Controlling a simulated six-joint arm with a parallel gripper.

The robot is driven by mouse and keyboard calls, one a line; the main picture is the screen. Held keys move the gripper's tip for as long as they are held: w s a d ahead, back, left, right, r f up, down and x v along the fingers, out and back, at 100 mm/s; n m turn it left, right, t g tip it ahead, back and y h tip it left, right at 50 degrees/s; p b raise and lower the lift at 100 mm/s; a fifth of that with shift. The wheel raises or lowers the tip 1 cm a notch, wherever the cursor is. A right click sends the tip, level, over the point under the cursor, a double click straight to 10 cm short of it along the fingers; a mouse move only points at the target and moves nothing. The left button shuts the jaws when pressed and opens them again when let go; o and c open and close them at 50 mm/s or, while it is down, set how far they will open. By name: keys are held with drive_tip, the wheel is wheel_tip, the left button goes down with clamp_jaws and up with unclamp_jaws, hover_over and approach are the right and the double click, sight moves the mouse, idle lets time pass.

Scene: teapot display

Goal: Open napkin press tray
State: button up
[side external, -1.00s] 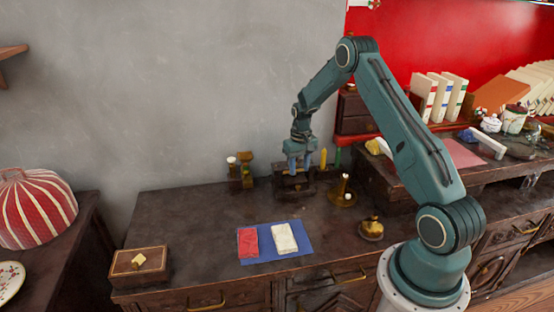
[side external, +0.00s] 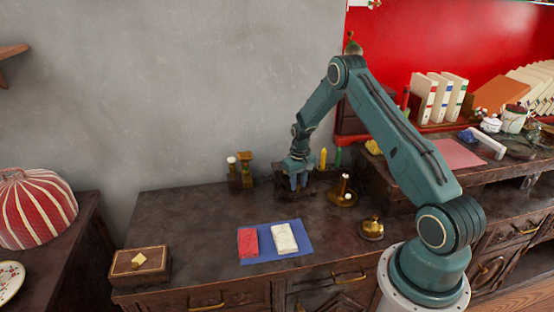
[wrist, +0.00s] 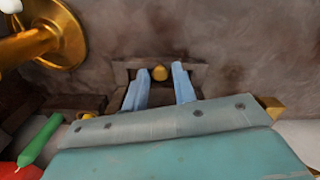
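The napkin press is a small dark wooden piece (side external: 280,184) at the back of the desk, partly hidden by my gripper. In the wrist view its wooden edge (wrist: 121,67) shows with a round brass knob (wrist: 159,73) at the middle. My gripper (side external: 298,184) points down at the press. In the wrist view its two blue fingers (wrist: 159,78) are apart, one on each side of the knob, with gaps visible between them and it. The tray's position is mostly hidden by my gripper.
A brass candlestick (side external: 343,190) stands close right of the press, and brass-topped holders (side external: 240,172) stand to its left. A blue cloth (side external: 262,255) with red and white napkins lies in front. A brass bell-like piece (side external: 371,228) and wooden box (side external: 140,265) stand nearer. The desk's left middle is clear.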

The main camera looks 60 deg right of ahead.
clamp_jaws()
drive_tip(key=shift+s+a, duration=4.6)
drive_tip(key=shift+a, duration=0.05)
drive_tip(key=shift+o, duration=0.8)
unclamp_jaws()
drive_tip(key=shift+s, duration=0.1)
drive_tip(key=shift+o, duration=1.1)
drive_tip(key=shift+d+r, duration=0.1)
drive_tip(key=shift+r, duration=0.05)
